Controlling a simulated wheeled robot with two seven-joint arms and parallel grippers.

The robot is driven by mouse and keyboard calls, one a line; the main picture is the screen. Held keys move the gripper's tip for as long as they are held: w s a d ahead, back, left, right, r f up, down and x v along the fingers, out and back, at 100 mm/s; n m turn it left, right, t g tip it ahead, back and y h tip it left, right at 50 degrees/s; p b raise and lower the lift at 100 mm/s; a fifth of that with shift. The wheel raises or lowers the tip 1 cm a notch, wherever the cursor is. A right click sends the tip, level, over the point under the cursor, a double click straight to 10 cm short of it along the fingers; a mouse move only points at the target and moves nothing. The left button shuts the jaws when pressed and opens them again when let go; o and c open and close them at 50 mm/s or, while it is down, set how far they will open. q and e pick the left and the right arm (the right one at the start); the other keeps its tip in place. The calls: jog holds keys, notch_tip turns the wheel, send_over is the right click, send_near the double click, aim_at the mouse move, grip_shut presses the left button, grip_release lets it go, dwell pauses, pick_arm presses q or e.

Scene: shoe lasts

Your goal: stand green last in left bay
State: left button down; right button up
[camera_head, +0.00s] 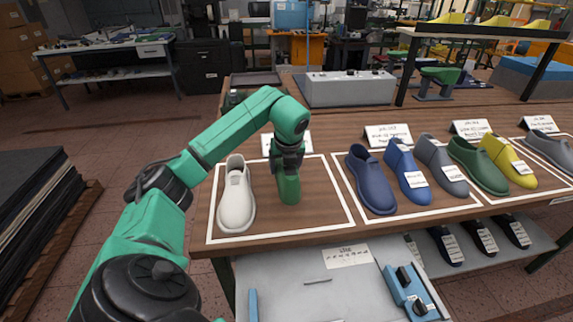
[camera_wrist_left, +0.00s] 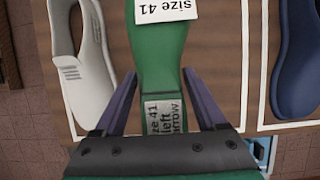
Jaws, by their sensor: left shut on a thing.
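The green last (camera_head: 288,188) is in my left gripper (camera_head: 288,152), inside the white-outlined left bay (camera_head: 326,203). It stands to the right of a white last (camera_head: 236,198), with a gap between them. In the left wrist view the green last (camera_wrist_left: 160,60) lies between the two fingers of my left gripper (camera_wrist_left: 160,82). A label on it reads size 41, left, narrow. The gripper hides its upper part in the head view, and I cannot tell whether its sole touches the table. My right gripper is not in view.
The middle bay to the right holds a dark blue last (camera_head: 371,182), a blue last (camera_head: 405,168) and a grey last (camera_head: 440,163). Another green last (camera_head: 478,165) and a yellow last (camera_head: 507,160) stand farther right. The left bay's right side is bare.

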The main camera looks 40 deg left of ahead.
pick_arm(q)
jog(key=shift+f, duration=0.4)
jog(key=shift+w+a+f, duration=0.1)
jog(key=shift+w+f, duration=0.05)
jog(key=shift+w, duration=0.05)
jog(key=shift+f+b, duration=0.5)
jog(key=shift+f, duration=0.05)
jog(key=shift+f+b, duration=0.55)
jog(key=shift+f, duration=0.05)
jog(key=shift+f+b, duration=0.95)
jog(key=shift+f, duration=0.45)
jog(key=shift+f+b, duration=0.4)
jog(key=shift+f, duration=0.1)
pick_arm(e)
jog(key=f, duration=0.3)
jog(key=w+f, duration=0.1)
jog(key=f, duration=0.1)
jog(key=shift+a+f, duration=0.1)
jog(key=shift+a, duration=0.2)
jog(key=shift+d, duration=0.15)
pick_arm(q)
jog(key=shift+f, duration=0.15)
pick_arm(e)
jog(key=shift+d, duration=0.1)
